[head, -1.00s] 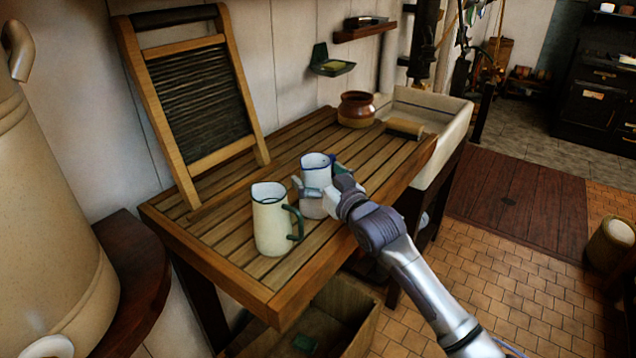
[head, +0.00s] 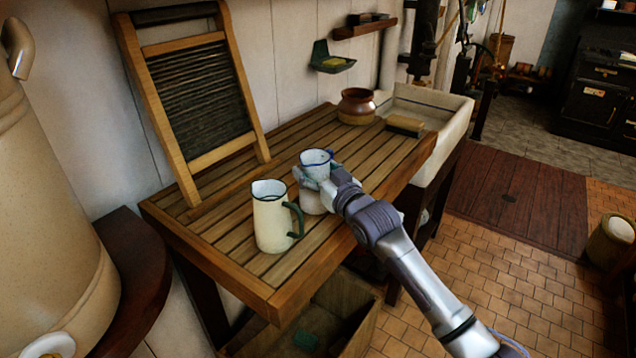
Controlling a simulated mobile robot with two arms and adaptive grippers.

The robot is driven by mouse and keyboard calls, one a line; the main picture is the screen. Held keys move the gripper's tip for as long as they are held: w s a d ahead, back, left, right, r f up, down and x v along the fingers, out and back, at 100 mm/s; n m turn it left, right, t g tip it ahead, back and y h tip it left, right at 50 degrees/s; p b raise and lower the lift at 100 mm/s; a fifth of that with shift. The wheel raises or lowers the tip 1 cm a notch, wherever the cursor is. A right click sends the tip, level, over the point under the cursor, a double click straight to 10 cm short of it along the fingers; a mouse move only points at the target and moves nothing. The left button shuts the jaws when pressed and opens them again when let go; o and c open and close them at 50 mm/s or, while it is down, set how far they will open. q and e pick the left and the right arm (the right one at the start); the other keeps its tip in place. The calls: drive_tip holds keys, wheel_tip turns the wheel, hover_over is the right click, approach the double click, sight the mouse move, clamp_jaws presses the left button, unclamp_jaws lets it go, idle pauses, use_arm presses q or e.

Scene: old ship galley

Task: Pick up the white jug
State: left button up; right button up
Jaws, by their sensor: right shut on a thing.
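The white jug (head: 317,160) with a dark blue rim stands on the slatted wooden table (head: 352,157), looking upright. My right gripper (head: 312,180) reaches in from the lower right and is shut on the white jug around its middle. The gripper and wrist cover part of the jug's body. I cannot tell whether its base is clear of the slats. A cream jug (head: 272,222) with a green handle stands just to the left, close to the gripper. My left gripper is not in view.
A washboard (head: 200,95) leans on the wall at the back left. A brown pot (head: 356,106) and a brush (head: 405,126) are at the table's far end, beside a pale sink (head: 452,122). A wooden crate (head: 345,310) is below the table's front edge. The table's middle is mostly clear.

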drive_tip(key=shift+r, duration=0.3)
drive_tip(key=shift+r+b, duration=0.45)
drive_tip(key=shift+r, duration=0.7)
drive_tip(key=w+d+r+b, duration=0.3)
drive_tip(key=w+d+r, duration=0.1)
drive_tip(key=d+r, duration=0.4)
drive_tip(key=shift+w+d+r+b, duration=0.15)
drive_tip(key=shift+w+d+b, duration=0.15)
drive_tip(key=shift+d, duration=1.1)
idle(1.0)
